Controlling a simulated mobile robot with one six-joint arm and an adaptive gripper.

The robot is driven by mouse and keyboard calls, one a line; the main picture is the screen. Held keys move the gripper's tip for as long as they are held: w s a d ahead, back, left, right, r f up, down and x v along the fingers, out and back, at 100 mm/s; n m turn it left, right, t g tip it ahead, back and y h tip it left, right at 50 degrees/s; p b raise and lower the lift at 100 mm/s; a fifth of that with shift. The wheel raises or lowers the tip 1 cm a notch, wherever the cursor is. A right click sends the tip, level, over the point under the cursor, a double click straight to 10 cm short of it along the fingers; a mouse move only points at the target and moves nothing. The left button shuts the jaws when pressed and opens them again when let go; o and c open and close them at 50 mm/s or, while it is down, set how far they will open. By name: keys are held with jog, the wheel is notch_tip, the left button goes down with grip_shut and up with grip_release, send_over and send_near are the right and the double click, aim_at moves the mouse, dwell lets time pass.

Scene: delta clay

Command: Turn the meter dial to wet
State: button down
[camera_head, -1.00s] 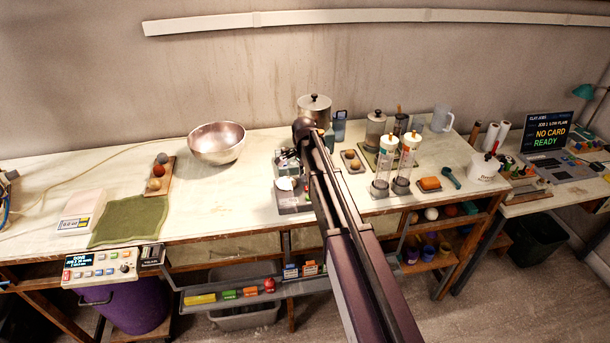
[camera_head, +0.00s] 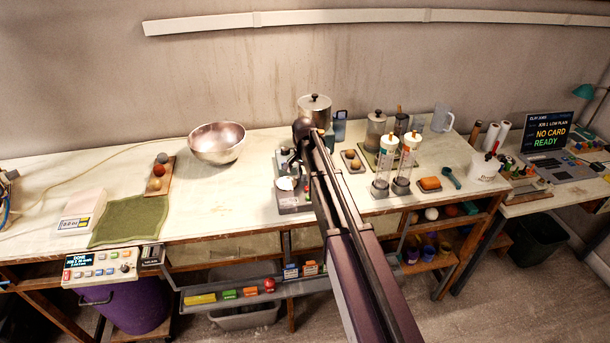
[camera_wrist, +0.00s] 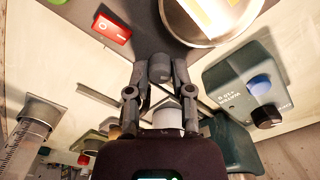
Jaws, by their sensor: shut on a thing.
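In the wrist view my gripper (camera_wrist: 161,74) is closed around a dark grey round knob (camera_wrist: 160,68), which looks like the meter dial. The knob sits at the edge of a grey device (camera_wrist: 140,22) with a red rocker switch (camera_wrist: 112,30) and a round metal pan (camera_wrist: 212,18). Any wet mark or pointer on the dial is hidden or too small to read. In the head view my gripper (camera_head: 290,160) is over the small grey device (camera_head: 297,207) at mid-bench, partly hidden by my arm.
Beside the gripper in the wrist view is a teal box (camera_wrist: 250,80) with a blue button and black knob. A steel bowl (camera_head: 217,143) stands left. The bench between bowl and device is clear.

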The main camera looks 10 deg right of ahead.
jog(key=shift+s, duration=0.1)
jog(key=c, duration=0.5)
grip_release()
jog(key=shift+r, duration=0.15)
